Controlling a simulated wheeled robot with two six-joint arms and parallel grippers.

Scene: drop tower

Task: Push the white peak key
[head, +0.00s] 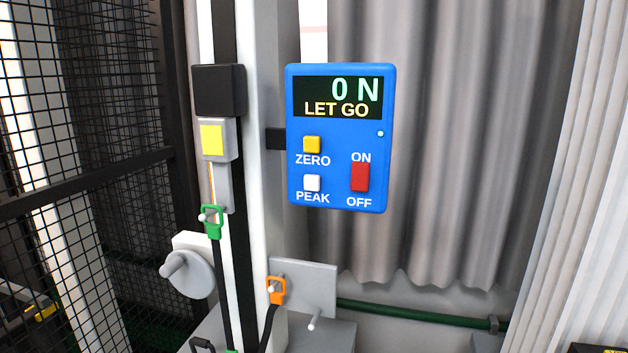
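The white peak key (312,183) is a small square button at the lower left of the blue display box (340,201), just above the word PEAK. Nothing covers or touches it. The yellow zero key (312,144) is above it, and a red ON/OFF switch (360,177) is to its right. The screen (315,83) reads "0 N" and "LET GO". I cannot make out fingers of either gripper in the head view.
A pale column with a dark rail (247,250) stands left of the box. A green clip (212,222) and an orange clip (277,290) hang on pegs. Black mesh (90,120) is at left. Grey curtains (460,150) hang behind. The space before the box looks clear.

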